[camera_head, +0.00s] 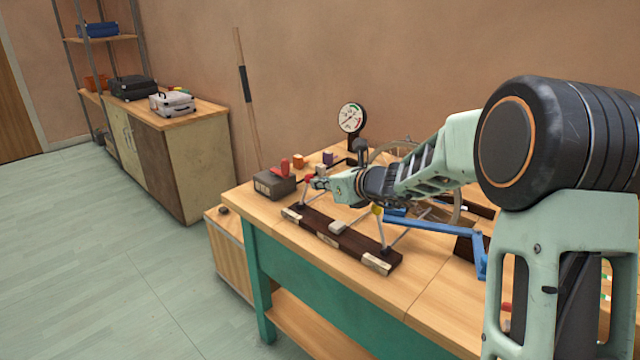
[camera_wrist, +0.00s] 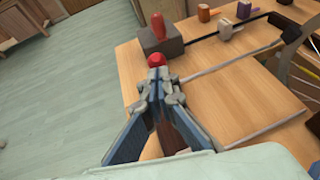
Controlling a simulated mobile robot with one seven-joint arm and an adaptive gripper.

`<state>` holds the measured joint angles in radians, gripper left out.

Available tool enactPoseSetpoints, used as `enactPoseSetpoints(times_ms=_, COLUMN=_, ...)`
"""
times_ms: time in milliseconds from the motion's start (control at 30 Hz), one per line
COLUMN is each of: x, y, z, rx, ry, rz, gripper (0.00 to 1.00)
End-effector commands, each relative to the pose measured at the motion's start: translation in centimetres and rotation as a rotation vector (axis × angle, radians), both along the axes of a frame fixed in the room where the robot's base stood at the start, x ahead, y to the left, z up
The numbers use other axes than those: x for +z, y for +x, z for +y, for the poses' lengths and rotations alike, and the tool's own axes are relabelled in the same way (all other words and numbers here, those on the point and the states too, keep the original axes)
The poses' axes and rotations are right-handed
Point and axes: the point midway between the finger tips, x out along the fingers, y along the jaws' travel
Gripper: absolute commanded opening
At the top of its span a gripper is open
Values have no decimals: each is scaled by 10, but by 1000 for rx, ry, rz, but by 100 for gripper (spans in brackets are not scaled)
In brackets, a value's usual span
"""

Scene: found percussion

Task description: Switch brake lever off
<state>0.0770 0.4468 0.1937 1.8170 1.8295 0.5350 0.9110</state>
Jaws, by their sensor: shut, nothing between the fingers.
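A lever with a red ball knob (camera_wrist: 157,60) stands on a dark wooden board (camera_head: 335,238) with pale ends; no label shows which lever is the brake. My gripper (camera_wrist: 158,76) is shut and empty, its tips right at the red knob; I cannot tell whether they touch. In the head view my gripper (camera_head: 318,183) is beside the red knob (camera_head: 308,178), above the board's far left end. A second lever with a yellow knob (camera_head: 377,210) leans over the board's near right part. My fingers hide much of the red-knobbed lever in the wrist view.
A grey box (camera_head: 273,184) with a red handle (camera_wrist: 157,25) stands just beyond the knob. Small blocks, a dial gauge (camera_head: 351,118), a spoked wheel (camera_head: 452,205) and a blue frame (camera_head: 440,230) crowd the bench behind. The floor at left is clear.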

Motion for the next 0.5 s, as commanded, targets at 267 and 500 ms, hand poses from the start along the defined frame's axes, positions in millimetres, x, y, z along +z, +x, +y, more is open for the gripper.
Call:
enactPoseSetpoints(times_ms=267, x=7, y=2, z=3, rx=0, ry=-26, rz=22, gripper=0)
enactPoseSetpoints(times_ms=500, x=7, y=3, z=5, rx=1, ry=-41, rz=31, gripper=0)
